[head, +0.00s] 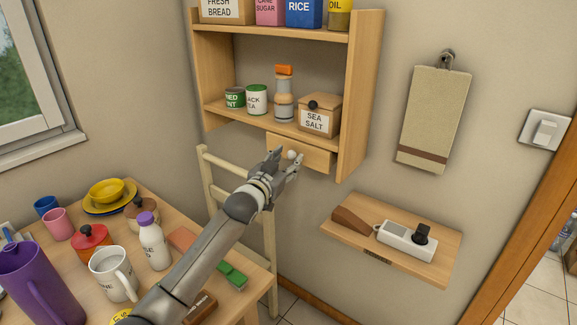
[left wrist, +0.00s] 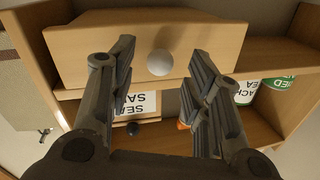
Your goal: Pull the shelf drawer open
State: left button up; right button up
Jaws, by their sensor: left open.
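The small wooden shelf drawer (head: 318,160) is under the lower board of the wall shelf, and its front looks shut. Its round white knob (head: 292,154) shows just beyond my left gripper (head: 287,160). In the left wrist view, the picture is upside down. There the drawer front (left wrist: 95,50) faces the camera and the knob (left wrist: 160,62) shows between the two fingers. My left gripper (left wrist: 158,75) is open, with visible gaps between the knob and each finger. My right gripper is in neither view.
The wall shelf (head: 362,90) holds a sea salt box (head: 320,117), tins and a grinder above the drawer. A pale wooden chair (head: 268,235) stands below. A crowded table (head: 120,195) is at left. A small ledge (head: 435,260) and a hanging towel (head: 436,110) are at right.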

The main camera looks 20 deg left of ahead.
pick_arm(q)
jog(key=shift+w+d+b, duration=0.15)
jog(key=shift+w+b, duration=0.2)
jog(key=shift+w, duration=0.5)
jog(key=shift+c, duration=0.2)
grip_shut()
